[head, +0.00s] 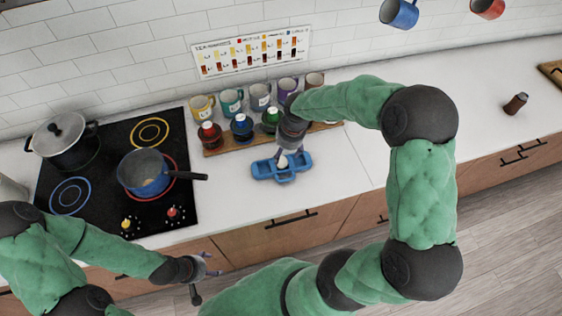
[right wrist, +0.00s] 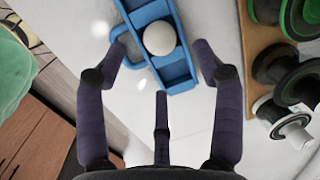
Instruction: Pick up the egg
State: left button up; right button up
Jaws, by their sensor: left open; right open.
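The white egg (head: 283,161) rests in a blue holder (head: 262,170) on the white counter. In the right wrist view the egg (right wrist: 159,38) sits in the blue holder (right wrist: 178,69), ahead of my fingertips. My right gripper (head: 287,150) is above the holder, pointing down, and partly hides it. In the right wrist view my right gripper (right wrist: 160,60) is open, with its fingers spread at the near end of the holder and nothing between them. My left gripper (head: 205,268) is open and empty, low in front of the cabinets, away from the egg.
A wooden board (head: 222,147) with mugs and stoppered bottles stands just behind the holder. A black cooktop (head: 105,205) with a blue saucepan (head: 146,172) and a dark pot (head: 62,138) is to the left. A brown bottle (head: 515,103) stands far right. The counter between is mostly clear.

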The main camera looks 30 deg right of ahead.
aim_at(282, 159)
jog(key=shift+w+a+f, duration=0.15)
jog(key=shift+w+f, duration=0.05)
jog(key=shift+f, duration=1.15)
jog(key=shift+w+a+f, duration=0.1)
jog(key=shift+w+f, duration=0.1)
jog(key=shift+f, duration=1.1)
jog(key=c, duration=0.8)
